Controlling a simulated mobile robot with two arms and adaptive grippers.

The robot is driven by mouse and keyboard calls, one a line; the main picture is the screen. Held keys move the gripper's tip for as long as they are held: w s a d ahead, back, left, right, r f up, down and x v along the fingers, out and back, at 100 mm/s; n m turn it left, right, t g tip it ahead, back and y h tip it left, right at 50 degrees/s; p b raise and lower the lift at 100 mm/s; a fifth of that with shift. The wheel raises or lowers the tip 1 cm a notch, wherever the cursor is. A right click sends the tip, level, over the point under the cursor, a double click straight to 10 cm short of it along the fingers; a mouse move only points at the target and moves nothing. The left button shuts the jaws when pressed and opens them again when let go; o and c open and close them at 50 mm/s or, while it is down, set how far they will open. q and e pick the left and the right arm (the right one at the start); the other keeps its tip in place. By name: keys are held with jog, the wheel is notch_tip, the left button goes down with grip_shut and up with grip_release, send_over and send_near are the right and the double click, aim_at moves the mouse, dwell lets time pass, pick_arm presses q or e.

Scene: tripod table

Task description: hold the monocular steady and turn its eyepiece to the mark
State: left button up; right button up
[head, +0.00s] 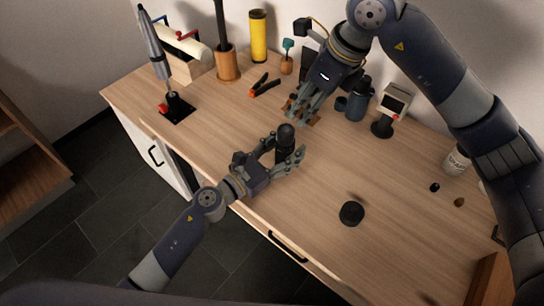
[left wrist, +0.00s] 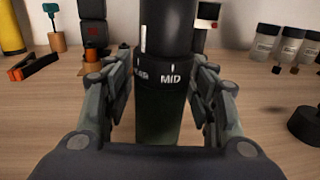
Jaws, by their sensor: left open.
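The black monocular (head: 285,140) stands upright on the table between the fingers of my left gripper (head: 283,160). The left gripper is open, with a finger on each side of the monocular (left wrist: 168,120) in the left wrist view. The eyepiece (left wrist: 166,30) is its upper part and carries a white vertical line (left wrist: 143,40). The ring below shows "MID" (left wrist: 171,79) with a tick and a partly hidden label ending in "AR". The white line is left of the MID tick, above the other label. My right gripper (head: 304,109) points down behind the monocular; its finger gap is unclear.
A black disc (head: 351,213) lies right of the monocular. Behind are pliers with orange handles (head: 264,86), a yellow cylinder (head: 258,36), dark binocular-like objects (head: 358,100) and a small screen on a stand (head: 393,103).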

pick_arm(q)
jog(key=shift+x, duration=1.75)
grip_shut()
